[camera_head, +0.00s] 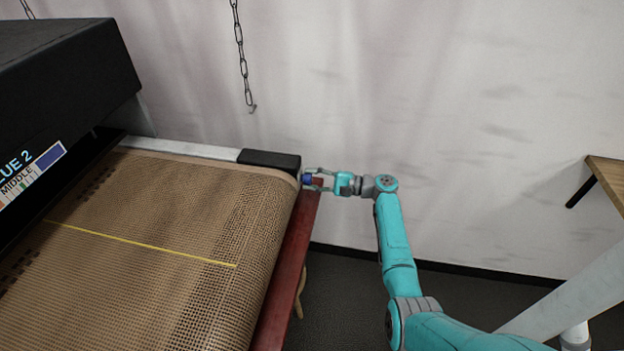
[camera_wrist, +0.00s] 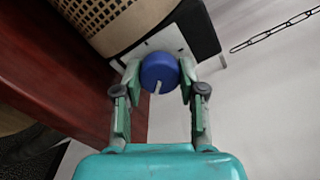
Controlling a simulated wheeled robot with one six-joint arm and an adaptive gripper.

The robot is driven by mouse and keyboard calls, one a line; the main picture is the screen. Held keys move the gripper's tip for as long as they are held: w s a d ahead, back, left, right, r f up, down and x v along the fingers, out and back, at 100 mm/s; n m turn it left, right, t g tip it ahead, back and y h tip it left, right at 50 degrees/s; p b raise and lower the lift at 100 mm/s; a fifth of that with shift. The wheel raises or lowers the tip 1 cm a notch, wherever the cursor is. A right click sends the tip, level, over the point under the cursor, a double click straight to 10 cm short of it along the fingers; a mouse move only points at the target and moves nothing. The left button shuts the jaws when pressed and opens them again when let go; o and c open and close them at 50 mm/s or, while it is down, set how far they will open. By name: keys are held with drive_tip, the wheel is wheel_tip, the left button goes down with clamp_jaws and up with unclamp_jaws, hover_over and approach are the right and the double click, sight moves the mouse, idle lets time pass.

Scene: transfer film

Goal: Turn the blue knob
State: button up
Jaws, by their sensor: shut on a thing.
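The blue knob (camera_wrist: 159,72) is a round dial with a white pointer line, on a pale plate (camera_wrist: 168,41) with dark tick marks. In the wrist view the pointer runs from the knob's middle down toward my gripper's palm. My gripper (camera_wrist: 158,76) is shut on the knob, with one finger on each side of it. In the head view the knob (camera_head: 307,179) is small, at the right end of the conveyor machine, between the fingers of my gripper (camera_head: 311,180). The finer pointer position cannot be read there.
A brown mesh conveyor belt (camera_head: 160,245) with a yellow line lies left of my arm. A black box (camera_head: 269,160) sits at its far corner, and a dark red rail (camera_head: 289,265) edges it. A chain (camera_head: 241,50) hangs by the wall. A wooden tabletop (camera_head: 607,180) is at right.

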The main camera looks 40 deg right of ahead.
drive_tip(key=m, duration=0.4)
drive_tip(key=shift+m, duration=0.3)
drive_tip(key=shift+f+m, duration=0.1)
drive_tip(key=shift+m, duration=1.8)
drive_tip(key=o, duration=1.1)
drive_tip(key=shift+o, duration=0.2)
drive_tip(key=v, duration=1.2)
